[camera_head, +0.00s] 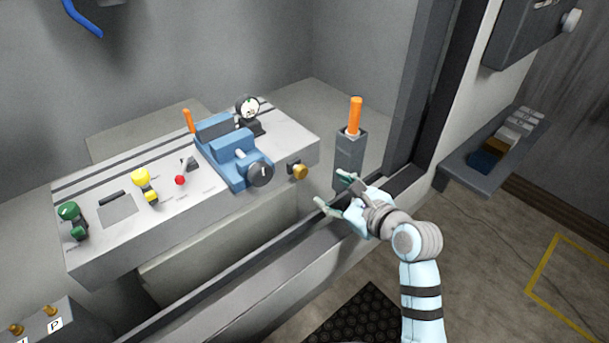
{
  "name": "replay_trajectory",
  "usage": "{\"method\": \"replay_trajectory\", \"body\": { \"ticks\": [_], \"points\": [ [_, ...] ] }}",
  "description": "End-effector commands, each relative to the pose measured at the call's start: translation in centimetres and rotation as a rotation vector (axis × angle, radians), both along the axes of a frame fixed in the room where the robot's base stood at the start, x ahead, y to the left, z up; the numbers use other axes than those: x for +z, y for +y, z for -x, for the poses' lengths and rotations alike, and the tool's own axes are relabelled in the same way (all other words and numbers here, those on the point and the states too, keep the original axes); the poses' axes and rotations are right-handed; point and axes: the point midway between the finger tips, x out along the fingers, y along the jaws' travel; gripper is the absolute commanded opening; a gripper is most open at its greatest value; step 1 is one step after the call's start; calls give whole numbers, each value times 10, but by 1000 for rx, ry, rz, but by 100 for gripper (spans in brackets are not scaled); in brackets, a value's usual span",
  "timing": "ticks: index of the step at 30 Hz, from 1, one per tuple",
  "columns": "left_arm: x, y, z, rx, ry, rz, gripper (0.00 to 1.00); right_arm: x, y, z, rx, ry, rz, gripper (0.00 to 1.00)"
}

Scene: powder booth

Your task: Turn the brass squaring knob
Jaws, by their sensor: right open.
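The brass squaring knob (299,171) sticks out of the front face of the grey fixture block (110,255), near its right end. My right gripper (331,192) is open and empty, with its fingers pointing left. It is to the right of the knob and slightly lower in the picture, apart from it. The knob is in plain view, with nothing in front of it. My left gripper is not in view.
A blue vise (231,147) with a dark round knob (260,174) sits left of the brass knob. A grey post (349,160) with an orange handle (355,115) stands just behind my right gripper. A grey sill (250,265) runs below.

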Motion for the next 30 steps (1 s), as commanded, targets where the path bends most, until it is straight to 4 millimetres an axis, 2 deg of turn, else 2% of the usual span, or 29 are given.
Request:
{"method": "replay_trajectory", "body": {
  "ticks": [5, 12, 18, 23, 30],
  "points": [
    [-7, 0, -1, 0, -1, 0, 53, -15, 13, -24, 1, 9, 9, 53],
    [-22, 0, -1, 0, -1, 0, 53, -39, 40, -76, 1, 9, 8, 53],
    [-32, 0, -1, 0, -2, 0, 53, -51, 55, -105, -1, 9, 7, 53],
    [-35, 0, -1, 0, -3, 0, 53, -54, 60, -115, -1, 8, 7, 53],
    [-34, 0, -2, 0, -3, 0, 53, -53, 61, -116, -2, 7, 7, 53]
  ]
}}
